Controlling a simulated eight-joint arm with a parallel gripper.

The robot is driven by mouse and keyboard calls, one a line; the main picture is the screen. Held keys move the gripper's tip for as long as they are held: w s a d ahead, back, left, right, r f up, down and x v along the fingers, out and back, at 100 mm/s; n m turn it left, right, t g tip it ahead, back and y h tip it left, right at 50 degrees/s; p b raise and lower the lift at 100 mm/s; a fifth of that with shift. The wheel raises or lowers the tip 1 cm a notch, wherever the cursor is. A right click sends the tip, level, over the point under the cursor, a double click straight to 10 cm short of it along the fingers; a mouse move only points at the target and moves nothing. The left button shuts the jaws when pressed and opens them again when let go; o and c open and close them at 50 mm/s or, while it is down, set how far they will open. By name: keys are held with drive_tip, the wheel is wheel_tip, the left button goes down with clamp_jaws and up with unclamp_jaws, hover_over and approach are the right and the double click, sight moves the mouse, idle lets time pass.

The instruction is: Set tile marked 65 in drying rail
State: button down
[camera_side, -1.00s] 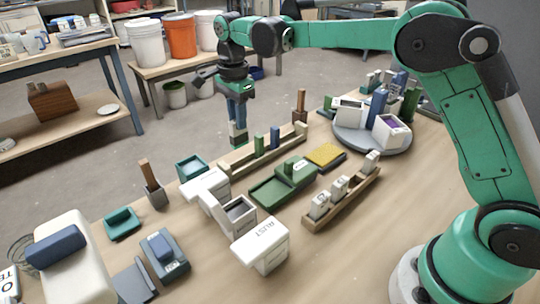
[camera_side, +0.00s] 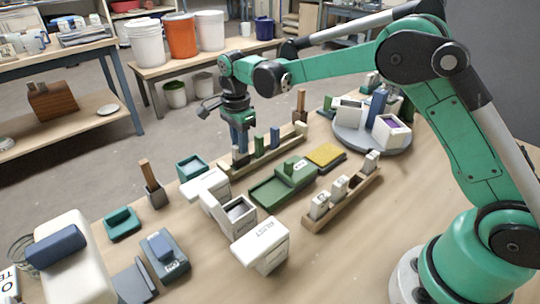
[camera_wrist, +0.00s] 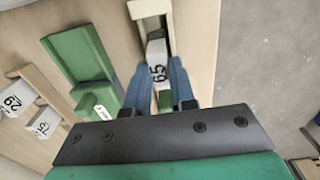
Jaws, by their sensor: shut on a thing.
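The tile marked 65 (camera_wrist: 157,58) is white with black digits, seen between my blue fingers in the wrist view. My gripper (camera_side: 238,148) is shut on it at the left part of the drying rail (camera_side: 228,172), a long pale wooden rail. The rail also shows in the wrist view (camera_wrist: 150,8), lined up with the tile. The tile's lower end is down at the rail; I cannot tell whether it rests on the slot floor. A green tile (camera_side: 259,145) and a blue tile (camera_side: 275,138) stand upright in the rail, right of my gripper.
A green tray (camera_side: 268,192) lies in front of the rail. A wooden rack (camera_side: 318,222) with white numbered tiles stands nearer. White boxes (camera_side: 262,245) are at front, and a round grey turntable (camera_side: 350,140) with containers is at back right.

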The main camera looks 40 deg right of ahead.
drive_tip(key=shift+f, duration=0.25)
idle(0.6)
drive_tip(key=c, duration=0.7)
unclamp_jaws()
drive_tip(key=shift+o, duration=0.2)
drive_tip(key=shift+r, duration=3.5)
